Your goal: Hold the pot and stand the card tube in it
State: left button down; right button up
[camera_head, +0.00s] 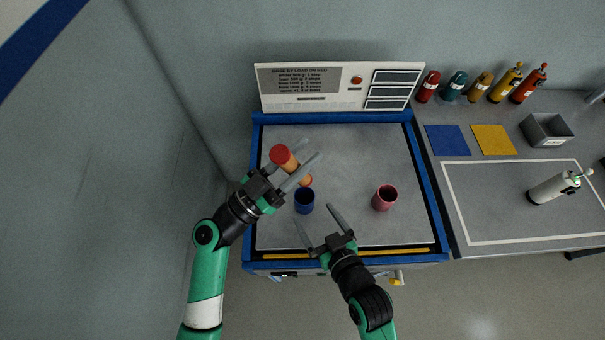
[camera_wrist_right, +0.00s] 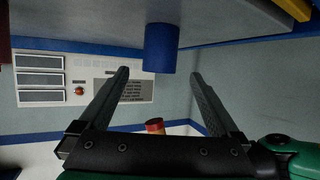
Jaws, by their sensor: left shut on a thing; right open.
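The card tube (camera_head: 291,164) is tan-orange with a red end. My left gripper (camera_head: 311,148) is shut on it, and the tube leans in the head view with its red end up and left. Its other end shows just above the blue pot (camera_head: 304,201), which stands on the grey plate. My right gripper (camera_head: 315,214) is open and empty, just in front of the blue pot. In the right wrist view the blue pot (camera_wrist_right: 161,48) shows ahead, between and beyond the open fingertips, apart from them. Part of the tube (camera_wrist_right: 155,126) shows there too.
A crimson pot (camera_head: 384,198) stands on the plate to the right. A blue frame edges the plate, with a display panel (camera_head: 340,87) behind. Several bottles, coloured squares and a grey bin (camera_head: 546,130) are on the right-hand bench. The plate's back right is clear.

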aim_at(301, 194)
jog(key=x, duration=1.1)
jog(key=shift+a+r, duration=0.1)
jog(key=shift+c, duration=0.3)
jog(key=c, duration=1.2)
pick_arm(q)
jog(key=c, duration=0.9)
grip_release()
pick_arm(e)
jog(key=shift+c, duration=0.8)
pick_arm(q)
jog(key=o, duration=0.5)
jog(key=v, duration=0.7)
jog(key=shift+s+a, duration=0.15)
jog(key=shift+a, duration=0.05)
